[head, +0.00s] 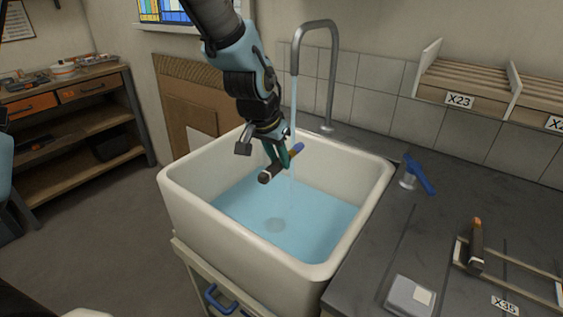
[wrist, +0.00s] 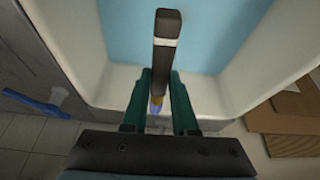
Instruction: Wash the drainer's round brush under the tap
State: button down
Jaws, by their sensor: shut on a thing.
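My gripper (head: 278,157) is over the sink and shut on a brush (head: 272,172) with a dark handle, a pale band and a blue-purple end. In the wrist view the brush (wrist: 167,45) lies between the two green fingers, its blue end low between them. The tap (head: 318,60) is running. Its water stream (head: 293,105) falls past the brush's blue end; I cannot tell exactly where it touches. The brush is tilted, above the water in the white sink (head: 230,230). The drainer (head: 510,277) on the right counter holds another dark brush (head: 477,245) with an orange tip.
A blue tap lever (head: 419,175) stands on the dark counter right of the sink. A small grey box (head: 409,296) lies near the counter's front. Shelves labelled X23 (head: 460,101) are on the wall. A wooden workbench (head: 75,108) stands at the left.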

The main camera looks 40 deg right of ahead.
jog(key=w+d+f, duration=0.1)
jog(key=w+d, duration=0.2)
jog(key=w, duration=0.3)
jog(key=shift+w+f, duration=0.2)
dwell(0.5)
